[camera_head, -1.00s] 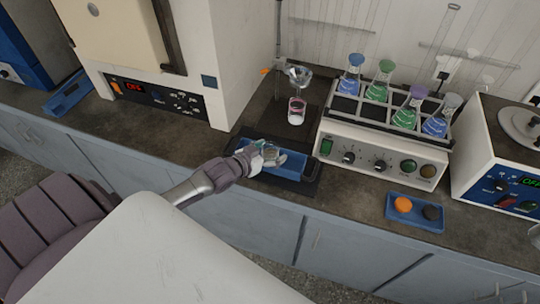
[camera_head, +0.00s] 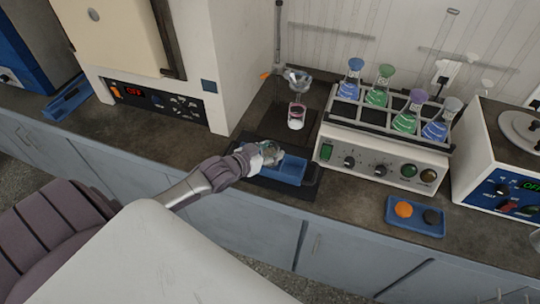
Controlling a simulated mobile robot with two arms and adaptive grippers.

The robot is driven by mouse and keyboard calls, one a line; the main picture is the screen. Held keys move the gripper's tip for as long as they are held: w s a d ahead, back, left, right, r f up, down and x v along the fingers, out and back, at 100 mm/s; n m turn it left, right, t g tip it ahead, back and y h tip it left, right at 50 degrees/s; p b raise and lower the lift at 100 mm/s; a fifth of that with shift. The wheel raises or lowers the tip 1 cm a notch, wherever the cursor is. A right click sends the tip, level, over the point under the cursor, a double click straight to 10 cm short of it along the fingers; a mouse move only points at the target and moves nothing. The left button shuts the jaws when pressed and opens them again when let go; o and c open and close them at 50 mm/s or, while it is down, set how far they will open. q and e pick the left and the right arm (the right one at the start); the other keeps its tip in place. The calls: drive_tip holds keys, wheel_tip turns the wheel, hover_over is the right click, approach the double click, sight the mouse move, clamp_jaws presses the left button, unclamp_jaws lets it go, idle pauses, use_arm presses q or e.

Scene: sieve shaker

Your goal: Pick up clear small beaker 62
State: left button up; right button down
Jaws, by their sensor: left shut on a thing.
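A small clear beaker (camera_head: 271,152) is in the fingers of my left gripper (camera_head: 262,156). The gripper is shut on it, over the blue tray (camera_head: 291,171) near the counter's front edge. The beaker's lower part is partly hidden by the fingers. I cannot tell how far above the tray it is. My right gripper does not show.
A glass vessel with a reddish band (camera_head: 296,117) stands behind the tray, below a funnel (camera_head: 298,80) on a stand. A shaker with several colored flasks (camera_head: 385,150) is at the right. A small blue tray with stoppers (camera_head: 415,229) lies in front. Bare counter is at left.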

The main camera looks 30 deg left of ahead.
use_arm(q)
drive_tip(key=shift+s+r, duration=0.25)
drive_tip(key=shift+r, duration=0.7)
drive_tip(key=s+d+r+p, duration=0.3)
drive_tip(key=s+r+p, duration=0.2)
drive_tip(key=s+r, duration=0.5)
drive_tip(key=shift+s+r, duration=0.4)
drive_tip(key=shift+r, duration=0.55)
drive_tip(key=shift+w+a, duration=0.1)
